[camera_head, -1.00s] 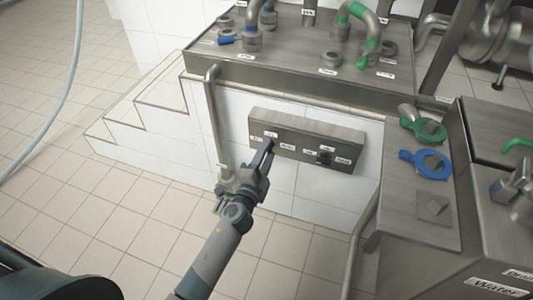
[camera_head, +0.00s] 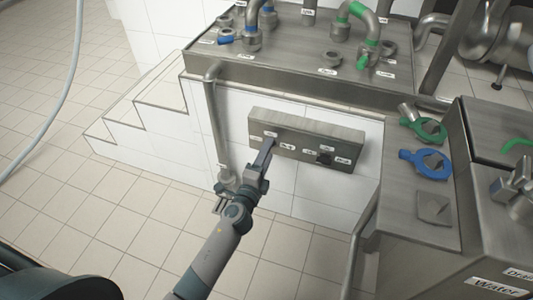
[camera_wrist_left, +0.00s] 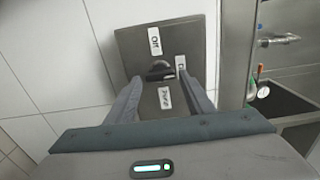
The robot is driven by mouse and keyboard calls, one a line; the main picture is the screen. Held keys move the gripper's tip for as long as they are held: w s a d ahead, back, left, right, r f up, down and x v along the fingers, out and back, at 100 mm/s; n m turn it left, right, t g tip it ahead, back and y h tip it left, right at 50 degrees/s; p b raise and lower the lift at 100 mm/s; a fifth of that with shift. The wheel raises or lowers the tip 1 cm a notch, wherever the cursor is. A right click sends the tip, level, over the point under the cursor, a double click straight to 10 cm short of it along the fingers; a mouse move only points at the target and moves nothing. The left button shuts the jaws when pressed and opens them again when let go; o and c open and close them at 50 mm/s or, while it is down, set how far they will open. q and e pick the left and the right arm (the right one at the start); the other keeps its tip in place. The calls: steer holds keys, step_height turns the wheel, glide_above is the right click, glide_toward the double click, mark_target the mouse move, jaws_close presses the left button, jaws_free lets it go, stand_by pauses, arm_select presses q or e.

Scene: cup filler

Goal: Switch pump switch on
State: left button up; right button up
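The pump switch (camera_wrist_left: 161,70) is a small dark knob on a grey control box. In the left wrist view it lies between the fingertips of my left gripper (camera_wrist_left: 159,80), with white labels around it, one reading "Off". The fingers are apart, one on each side of the knob; I cannot tell whether they touch it. In the head view my left gripper (camera_head: 266,150) is at the left part of the control box (camera_head: 308,126) and hides the pump switch. My right gripper is not in view.
A second dark knob (camera_head: 324,159) sits on the box's right half. A vertical pipe (camera_head: 213,120) stands left of the box. A steel counter (camera_head: 400,190) with green and blue ring handles is at the right. Open tiled floor (camera_head: 110,220) lies at the left.

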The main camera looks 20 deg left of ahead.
arm_select(q)
steer(key=shift+o, duration=0.3)
steer(key=s+b, duration=0.2)
steer(key=s, duration=1.5)
steer(key=shift+s+a, duration=0.2)
steer(key=shift+a, duration=0.15)
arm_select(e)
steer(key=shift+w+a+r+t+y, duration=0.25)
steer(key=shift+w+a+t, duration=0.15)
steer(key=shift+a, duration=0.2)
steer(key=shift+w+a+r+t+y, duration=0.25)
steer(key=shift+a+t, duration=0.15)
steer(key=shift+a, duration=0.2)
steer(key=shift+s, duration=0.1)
